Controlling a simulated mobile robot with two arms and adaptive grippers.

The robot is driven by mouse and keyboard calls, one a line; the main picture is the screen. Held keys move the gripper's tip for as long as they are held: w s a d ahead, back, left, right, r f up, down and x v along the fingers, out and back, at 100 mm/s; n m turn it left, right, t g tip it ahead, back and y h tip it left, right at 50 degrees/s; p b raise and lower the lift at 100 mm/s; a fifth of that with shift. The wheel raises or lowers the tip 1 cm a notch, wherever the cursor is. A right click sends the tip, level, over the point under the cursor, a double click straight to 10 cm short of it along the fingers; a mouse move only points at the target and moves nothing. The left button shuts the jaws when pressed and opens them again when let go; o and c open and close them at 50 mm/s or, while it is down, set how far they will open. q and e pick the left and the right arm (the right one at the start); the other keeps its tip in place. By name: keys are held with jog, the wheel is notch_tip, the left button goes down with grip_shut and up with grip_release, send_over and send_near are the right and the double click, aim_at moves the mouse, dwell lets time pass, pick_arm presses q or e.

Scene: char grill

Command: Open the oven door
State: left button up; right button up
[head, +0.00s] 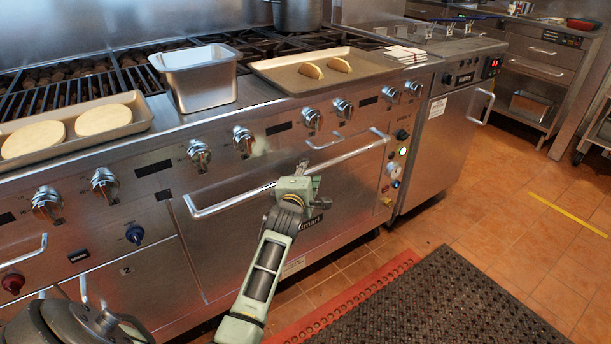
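The oven door (235,245) is a steel front panel below the row of knobs, and it looks shut. Its long bar handle (232,202) runs across the upper part of the door, rising to the right in the picture. My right gripper is not in view.
Control knobs (243,141) line the front above the door. On top stand a steel pan (196,75), a tray with food (262,68) and a tray with flat rounds (135,99). A fryer cabinet (447,128) stands at right. A dark mat (430,310) lies on the tiled floor.

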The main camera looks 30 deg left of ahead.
pick_arm(q)
jog(key=shift+c, duration=0.2)
grip_shut()
dwell(0.4)
